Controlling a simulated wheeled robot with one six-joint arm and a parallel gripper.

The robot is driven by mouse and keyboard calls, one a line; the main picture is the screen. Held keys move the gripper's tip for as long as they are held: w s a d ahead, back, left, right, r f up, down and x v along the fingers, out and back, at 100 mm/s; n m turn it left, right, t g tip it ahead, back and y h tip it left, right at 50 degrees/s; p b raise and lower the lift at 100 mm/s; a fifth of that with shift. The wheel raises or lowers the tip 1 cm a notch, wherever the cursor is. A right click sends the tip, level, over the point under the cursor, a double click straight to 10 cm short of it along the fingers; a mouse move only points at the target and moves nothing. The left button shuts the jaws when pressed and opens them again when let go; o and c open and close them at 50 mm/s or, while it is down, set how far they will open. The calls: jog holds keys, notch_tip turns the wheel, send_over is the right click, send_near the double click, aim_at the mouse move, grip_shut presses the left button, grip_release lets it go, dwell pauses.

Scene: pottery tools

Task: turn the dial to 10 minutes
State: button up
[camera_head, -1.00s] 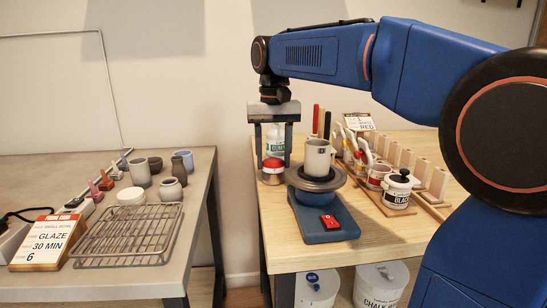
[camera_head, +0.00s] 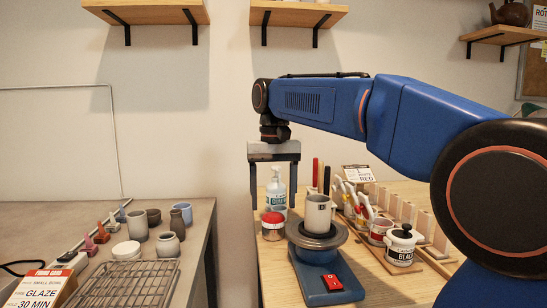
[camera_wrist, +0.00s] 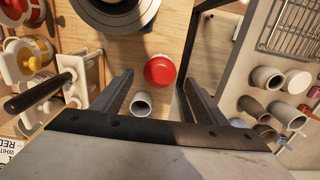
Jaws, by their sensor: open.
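A low round canister with a red domed top (camera_head: 272,218) and a pale body stands on the wooden table; its red top is the likeliest dial. In the wrist view the red top (camera_wrist: 160,71) shows between the fingers, and no minute marks can be read. My gripper (camera_head: 273,205) is open and empty, pointing down with its fingertips just above the red top. In the wrist view my gripper (camera_wrist: 157,79) has a finger on each side of it, apart from it.
A blue pottery wheel (camera_head: 313,262) with a red switch (camera_head: 332,282) and a grey cup (camera_head: 317,212) stands close right. A pump bottle (camera_head: 276,190) stands behind. Brushes and jars are farther right. A grey table with pots and a wire rack (camera_head: 130,285) is left, across a gap.

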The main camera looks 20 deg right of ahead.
aim_at(274, 214)
notch_tip(274, 214, up, 13)
jog(key=shift+r, duration=0.2)
dwell(0.6)
